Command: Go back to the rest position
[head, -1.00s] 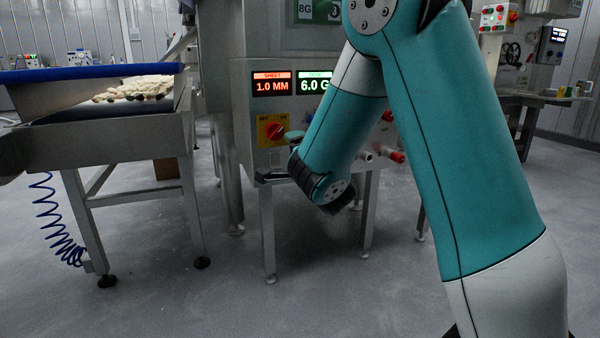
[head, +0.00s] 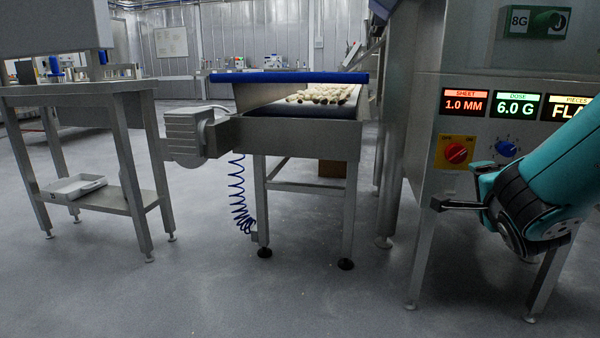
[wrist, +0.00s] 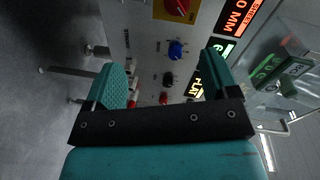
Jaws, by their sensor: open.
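My gripper (head: 459,188) is at the right in the head view, in front of the machine's control panel, with the teal arm reaching in from the right edge. In the wrist view my gripper (wrist: 166,88) shows two teal fingers spread apart with nothing between them. The fingers look apart from the panel.
The steel machine (head: 425,215) carries lit displays and a red switch (head: 456,153) on a yellow plate. A conveyor (head: 300,135) holding pasta pieces stands left of it. A steel table (head: 75,90) with a white tray (head: 73,187) underneath stands far left. Grey floor is open in front.

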